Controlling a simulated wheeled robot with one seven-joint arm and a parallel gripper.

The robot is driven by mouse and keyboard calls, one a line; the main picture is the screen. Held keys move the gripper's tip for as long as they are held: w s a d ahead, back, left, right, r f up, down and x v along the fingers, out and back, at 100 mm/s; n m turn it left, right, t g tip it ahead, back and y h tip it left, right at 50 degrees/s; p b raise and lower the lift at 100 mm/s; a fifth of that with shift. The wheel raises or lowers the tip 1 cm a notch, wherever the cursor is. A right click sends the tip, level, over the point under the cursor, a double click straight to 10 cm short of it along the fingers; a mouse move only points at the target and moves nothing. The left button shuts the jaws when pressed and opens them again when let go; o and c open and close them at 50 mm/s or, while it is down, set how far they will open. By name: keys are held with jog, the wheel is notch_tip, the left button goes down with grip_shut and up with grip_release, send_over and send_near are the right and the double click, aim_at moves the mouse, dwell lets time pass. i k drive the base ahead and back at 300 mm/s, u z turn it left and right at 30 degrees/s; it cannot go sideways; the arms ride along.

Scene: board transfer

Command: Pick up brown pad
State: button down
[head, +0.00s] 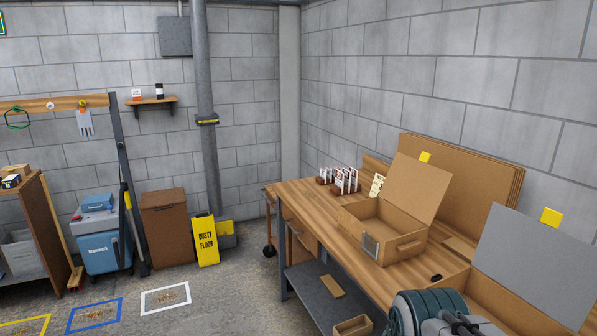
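A small flat brown block (332,286) lies on the grey lower shelf of the workbench. Another flat brown piece (461,249) lies on the bench top, right of the open cardboard box and partly hidden. I cannot tell which of these is the brown pad. Part of my arm shows at the bottom edge, in front of the bench. My gripper's fingers do not show, so I cannot see what they hold.
The wooden workbench (318,197) runs along the right wall. A second box with a grey lid (537,262) stands at its near right. Large brown boards (478,170) lean on the wall. A yellow floor sign (206,241) stands left, with clear floor before it.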

aim_at(458, 248)
jog(key=z, duration=0.95)
jog(key=k, duration=1.1)
jog(key=u, duration=1.45)
jog(key=i, duration=1.5)
jog(key=z, duration=0.35)
jog(key=i, duration=0.95)
jog(key=z, duration=1.45)
jog(key=i, duration=0.5)
jog(key=z, duration=0.4)
